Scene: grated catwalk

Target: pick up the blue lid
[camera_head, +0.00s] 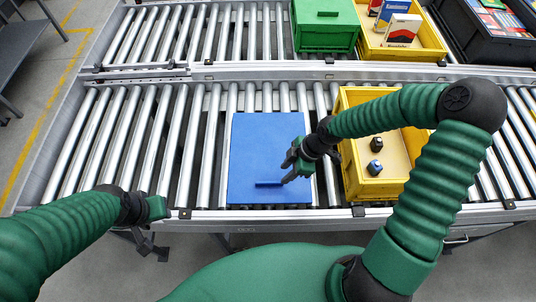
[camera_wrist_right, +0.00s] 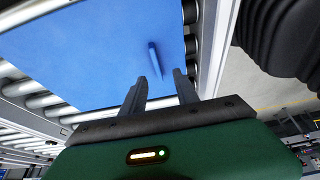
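The blue lid (camera_head: 262,140) lies flat over the rollers in the middle of the near conveyor, with a raised blue handle bar (camera_head: 268,184) near its front edge. My right gripper (camera_head: 287,172) hangs over the lid's right side, close to the handle's right end. In the right wrist view its two fingers (camera_wrist_right: 162,82) are apart and nothing is held between them; the handle (camera_wrist_right: 154,57) shows just beyond the fingertips, apart from them as far as I can tell. My left gripper (camera_head: 150,243) hangs at the conveyor's front edge, left of the lid; its finger opening is unclear.
A yellow crate (camera_head: 349,177) with small dark objects stands right of the lid, under my right arm. On the far conveyor are a green box (camera_head: 325,38), a yellow crate with boxes (camera_head: 437,42) and a black crate (camera_head: 490,42). Rollers (camera_head: 130,140) left of the lid are clear.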

